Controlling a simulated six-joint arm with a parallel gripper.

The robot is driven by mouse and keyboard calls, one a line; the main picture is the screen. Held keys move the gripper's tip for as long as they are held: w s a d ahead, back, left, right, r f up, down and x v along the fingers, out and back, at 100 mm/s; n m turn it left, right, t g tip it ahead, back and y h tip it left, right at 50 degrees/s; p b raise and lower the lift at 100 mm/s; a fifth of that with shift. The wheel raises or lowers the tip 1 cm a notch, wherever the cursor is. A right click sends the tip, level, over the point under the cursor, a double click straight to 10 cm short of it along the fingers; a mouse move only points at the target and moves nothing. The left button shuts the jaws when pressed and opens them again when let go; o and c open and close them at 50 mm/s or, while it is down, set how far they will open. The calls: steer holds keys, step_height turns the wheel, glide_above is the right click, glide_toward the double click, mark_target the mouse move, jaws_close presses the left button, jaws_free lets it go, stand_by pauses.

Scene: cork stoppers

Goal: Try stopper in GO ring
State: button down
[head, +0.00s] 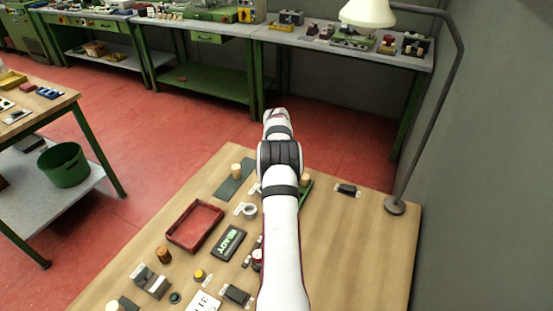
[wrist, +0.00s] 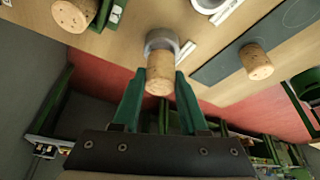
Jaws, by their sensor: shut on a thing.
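My gripper (wrist: 160,82), with green fingers, is shut on a cork stopper (wrist: 159,76) in the wrist view. A grey ring (wrist: 162,36) shows just past the far end of this stopper, which overlaps it in the picture. I cannot tell whether the stopper is in the ring or above it. A second grey ring (wrist: 208,4) is cut off at the top edge; it appears to be the ring (head: 249,210) in the head view. Pale label strips lie beside the rings, too unclear to read as GO. In the head view my arm hides the gripper and held stopper.
One cork (wrist: 257,64) stands on a dark mat (wrist: 215,68). A larger cork (wrist: 74,13) is by a green holder (wrist: 114,14) on the other side. A red tray (head: 195,226), a READY display (head: 228,242) and a lamp base (head: 395,205) are on the table.

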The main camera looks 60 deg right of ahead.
steer(key=shift+f, duration=0.55)
stand_by(0.4)
steer(key=shift+c, duration=1.8)
jaws_free()
steer(key=v, duration=1.5)
steer(key=shift+a+r, duration=0.2)
steer(key=shift+r, duration=0.15)
